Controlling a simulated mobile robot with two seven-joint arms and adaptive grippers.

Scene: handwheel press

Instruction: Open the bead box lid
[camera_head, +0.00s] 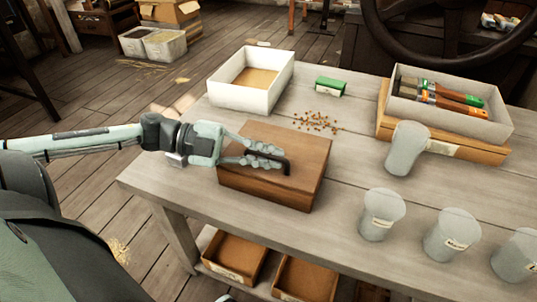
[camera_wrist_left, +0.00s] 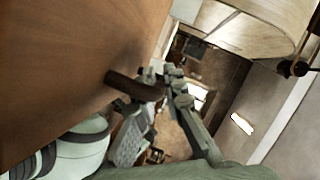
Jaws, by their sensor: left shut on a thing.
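The bead box (camera_head: 268,185) is a brown wooden box on the table, with its lid (camera_head: 305,148) lying flat and closed on top. A dark bar handle (camera_head: 268,160) is fixed on the lid. My left gripper (camera_head: 262,155) comes in from the left over the lid and is shut on the handle. In the left wrist view, the fingers (camera_wrist_left: 158,95) close around the dark handle (camera_wrist_left: 130,85), beside the brown wood surface. The inside of the box is hidden. My right gripper is not in view.
Loose beads (camera_head: 318,123) lie behind the box, near a green block (camera_head: 330,87). An open white box (camera_head: 240,96) stands at the back left. Several grey labelled cups (camera_head: 383,212) and a tray of brushes (camera_head: 408,88) are on the right. Open wooden bins (camera_head: 235,254) sit below.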

